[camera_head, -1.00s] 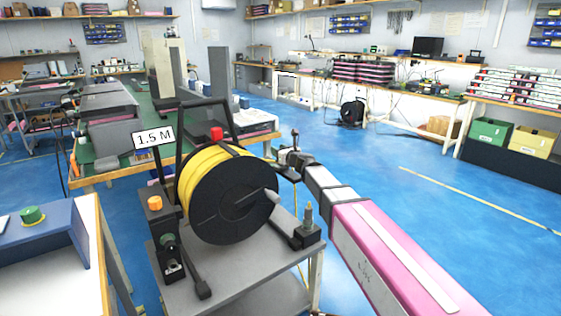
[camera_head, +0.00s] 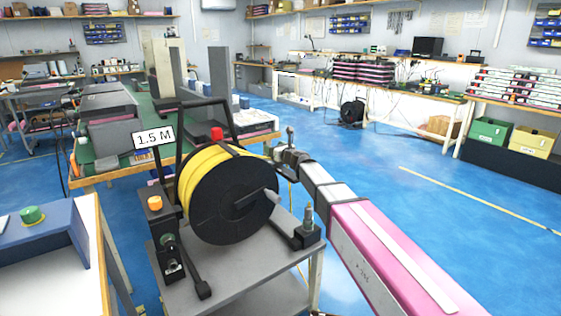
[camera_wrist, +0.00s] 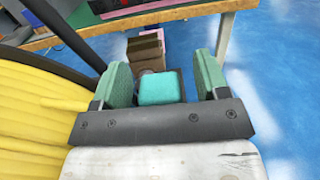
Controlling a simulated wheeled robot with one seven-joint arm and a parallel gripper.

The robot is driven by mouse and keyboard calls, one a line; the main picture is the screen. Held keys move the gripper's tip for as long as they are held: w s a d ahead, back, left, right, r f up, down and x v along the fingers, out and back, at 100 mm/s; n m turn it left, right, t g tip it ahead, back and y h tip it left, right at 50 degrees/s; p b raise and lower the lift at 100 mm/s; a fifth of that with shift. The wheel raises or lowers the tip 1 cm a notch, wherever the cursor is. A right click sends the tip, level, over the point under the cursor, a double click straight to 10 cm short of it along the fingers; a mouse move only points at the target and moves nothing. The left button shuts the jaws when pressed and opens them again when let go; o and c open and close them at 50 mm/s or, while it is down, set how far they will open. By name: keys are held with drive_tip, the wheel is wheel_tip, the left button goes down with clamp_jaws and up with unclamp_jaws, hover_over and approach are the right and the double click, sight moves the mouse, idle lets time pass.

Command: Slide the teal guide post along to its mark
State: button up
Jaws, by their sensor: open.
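The teal guide post (camera_wrist: 160,88) shows in the wrist view as a teal block with a flat top. My gripper (camera_wrist: 162,73) is open, with one green-padded finger to the left of the post and one to the right. A gap shows on each side of the post, wider on the right. In the head view my gripper (camera_head: 283,152) is small, at the far right side of the cable reel. I cannot make out the post there, and the mark is not clear in either view.
The yellow and black cable reel (camera_head: 228,196) stands on a grey cart (camera_head: 262,283) and crowds my gripper's left side. A black bar (camera_wrist: 62,32) crosses the wrist view's upper left. A green-topped bench (camera_head: 137,157) is behind. Blue floor (camera_head: 420,220) is open to the right.

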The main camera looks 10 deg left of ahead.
drive_tip(key=shift+v, duration=3.2)
